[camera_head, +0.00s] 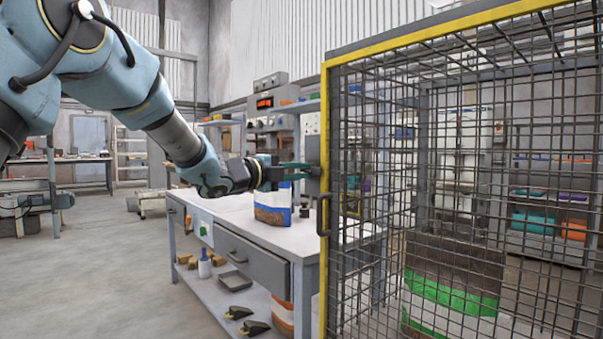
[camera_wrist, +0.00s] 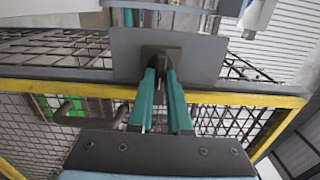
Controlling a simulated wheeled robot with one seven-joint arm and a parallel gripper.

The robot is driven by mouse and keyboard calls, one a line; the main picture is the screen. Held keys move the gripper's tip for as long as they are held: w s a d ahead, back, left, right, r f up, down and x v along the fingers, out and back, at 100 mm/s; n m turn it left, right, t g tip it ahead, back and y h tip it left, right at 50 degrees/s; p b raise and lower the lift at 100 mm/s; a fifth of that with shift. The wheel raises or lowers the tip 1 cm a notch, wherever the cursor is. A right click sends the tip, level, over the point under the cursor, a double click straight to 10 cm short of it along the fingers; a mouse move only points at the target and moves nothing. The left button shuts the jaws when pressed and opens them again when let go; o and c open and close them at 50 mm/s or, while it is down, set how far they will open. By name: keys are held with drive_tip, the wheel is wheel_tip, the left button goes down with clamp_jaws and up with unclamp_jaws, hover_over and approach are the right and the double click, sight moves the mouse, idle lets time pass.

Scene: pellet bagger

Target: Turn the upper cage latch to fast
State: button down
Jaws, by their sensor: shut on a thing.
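The upper cage latch shows in the wrist view as a dark piece (camera_wrist: 161,53) on a grey plate (camera_wrist: 203,55) at the yellow cage frame (camera_wrist: 235,98). My gripper (camera_wrist: 161,75) has its teal fingers shut on the latch, one on each side. In the head view my gripper (camera_head: 300,170) reaches from the left to the grey latch plate (camera_head: 312,150), beside the yellow post (camera_head: 325,250) of the mesh cage. The fingertips partly hide the latch, and I cannot tell its turn angle clearly.
A dark pull handle (camera_head: 322,215) sits on the post below the latch; it also shows in the wrist view (camera_wrist: 67,112). A workbench (camera_head: 240,215) with a bag (camera_head: 272,215) stands below my arm. A green-banded bag (camera_head: 450,298) is behind the mesh. Open floor lies left.

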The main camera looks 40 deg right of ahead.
drive_tip(key=c, duration=0.9)
unclamp_jaws()
drive_tip(key=shift+o, duration=0.2)
drive_tip(key=shift+a, duration=0.1)
drive_tip(key=a, duration=1)
drive_tip(key=shift+w+a, duration=0.3)
drive_tip(key=shift+a, duration=0.05)
